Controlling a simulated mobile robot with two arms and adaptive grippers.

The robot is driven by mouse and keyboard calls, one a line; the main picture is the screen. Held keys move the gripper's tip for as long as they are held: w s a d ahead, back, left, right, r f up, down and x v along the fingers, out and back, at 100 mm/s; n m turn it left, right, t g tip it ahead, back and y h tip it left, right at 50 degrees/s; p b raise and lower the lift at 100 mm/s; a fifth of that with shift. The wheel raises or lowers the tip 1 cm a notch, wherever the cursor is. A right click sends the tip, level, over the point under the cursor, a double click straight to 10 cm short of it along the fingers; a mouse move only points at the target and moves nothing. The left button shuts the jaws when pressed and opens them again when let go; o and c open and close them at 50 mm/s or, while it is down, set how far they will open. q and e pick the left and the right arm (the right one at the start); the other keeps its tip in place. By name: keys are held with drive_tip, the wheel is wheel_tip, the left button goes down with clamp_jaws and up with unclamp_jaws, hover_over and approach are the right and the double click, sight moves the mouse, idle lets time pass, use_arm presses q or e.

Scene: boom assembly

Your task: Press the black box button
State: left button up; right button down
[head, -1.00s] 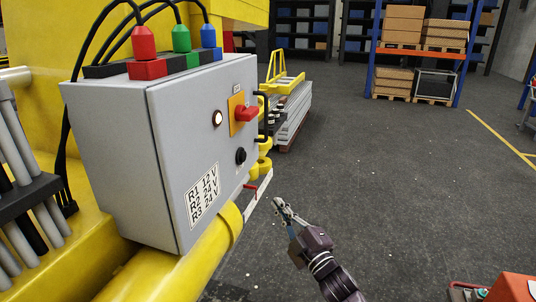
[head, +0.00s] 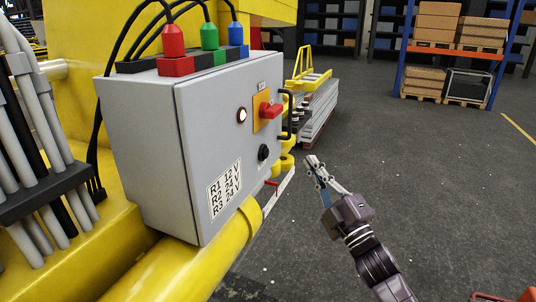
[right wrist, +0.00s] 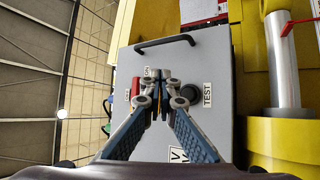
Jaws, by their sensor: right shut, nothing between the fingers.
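The grey control box (head: 145,150) is mounted on a yellow machine at the left of the head view. Its front panel carries a round black button (head: 263,152), below a red rotary switch (head: 270,110) on a yellow plate. In the right wrist view the black button (right wrist: 189,92) sits beside a TEST label, just right of the fingertips. My right gripper (head: 313,163) is shut and empty. It is in the air to the right of the panel, apart from the button and at roughly its height. It also shows in the right wrist view (right wrist: 160,82). My left gripper is not in view.
A black handle (head: 287,115) stands out from the panel's right edge. A lit round lamp (head: 242,115) and a voltage label (head: 224,187) are on the panel. A yellow tube (head: 195,262) runs below the box. Open floor (head: 430,190) lies to the right.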

sight(265, 153)
drive_tip(key=w+a+b, duration=0.2)
drive_tip(key=a, duration=0.6)
drive_tip(key=shift+w+b, duration=0.3)
drive_tip(key=shift+a, duration=0.1)
idle(1.0)
drive_tip(key=shift+w+a, duration=0.15)
drive_tip(key=shift+a, duration=0.2)
drive_tip(key=shift+w+a+b, duration=0.1)
drive_tip(key=shift+a+b, duration=0.35)
drive_tip(key=shift+b, duration=0.05)
idle(0.7)
drive_tip(key=shift+d, duration=0.1)
drive_tip(key=shift+s+d+p, duration=0.3)
drive_tip(key=shift+d+p, duration=0.1)
drive_tip(key=shift+d, duration=0.35)
